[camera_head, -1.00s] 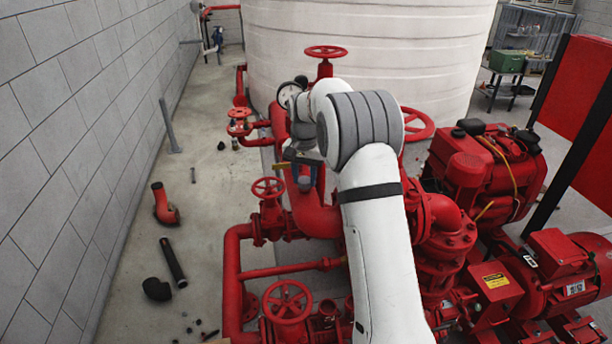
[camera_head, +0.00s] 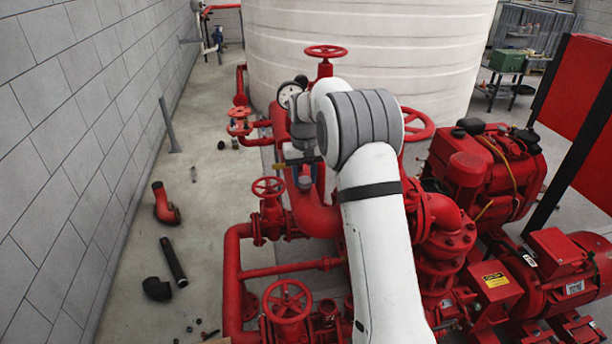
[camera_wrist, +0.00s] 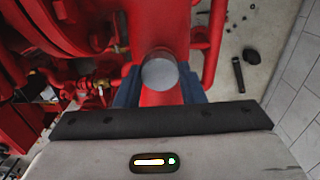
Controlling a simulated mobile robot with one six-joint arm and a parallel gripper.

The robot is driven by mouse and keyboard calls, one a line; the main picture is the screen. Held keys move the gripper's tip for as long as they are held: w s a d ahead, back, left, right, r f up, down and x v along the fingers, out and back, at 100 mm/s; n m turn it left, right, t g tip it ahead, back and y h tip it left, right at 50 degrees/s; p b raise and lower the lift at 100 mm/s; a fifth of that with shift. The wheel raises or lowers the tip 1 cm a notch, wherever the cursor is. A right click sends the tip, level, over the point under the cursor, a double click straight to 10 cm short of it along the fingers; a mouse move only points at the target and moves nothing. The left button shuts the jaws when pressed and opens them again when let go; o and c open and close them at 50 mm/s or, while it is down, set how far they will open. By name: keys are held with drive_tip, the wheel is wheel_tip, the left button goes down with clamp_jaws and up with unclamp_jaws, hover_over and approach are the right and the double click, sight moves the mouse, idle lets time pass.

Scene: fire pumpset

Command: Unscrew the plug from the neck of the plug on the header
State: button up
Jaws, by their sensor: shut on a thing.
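The plug (camera_wrist: 160,72) shows in the wrist view as a grey round cap end-on, in front of the red header pipe (camera_wrist: 163,22). My gripper (camera_wrist: 159,88) has a blue finger on either side of the plug and is shut on it. In the head view my gripper (camera_head: 305,178) points down at the red header (camera_head: 318,215), left of my white arm. The neck under the plug is hidden in the wrist view, so I cannot tell how far the thread is engaged.
A pressure gauge (camera_head: 288,95) and a red handwheel (camera_head: 325,52) stand close behind my gripper. Another handwheel (camera_head: 268,187) is at front left. A red elbow (camera_head: 165,205), a black pipe (camera_head: 174,262) and small parts lie on the floor.

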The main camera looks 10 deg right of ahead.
drive_tip(key=n, duration=0.4)
drive_tip(key=shift+n, duration=0.3)
idle(0.3)
drive_tip(key=n, duration=0.4)
drive_tip(key=shift+n, duration=0.3)
drive_tip(key=o, duration=0.9)
drive_tip(key=shift+o, duration=0.2)
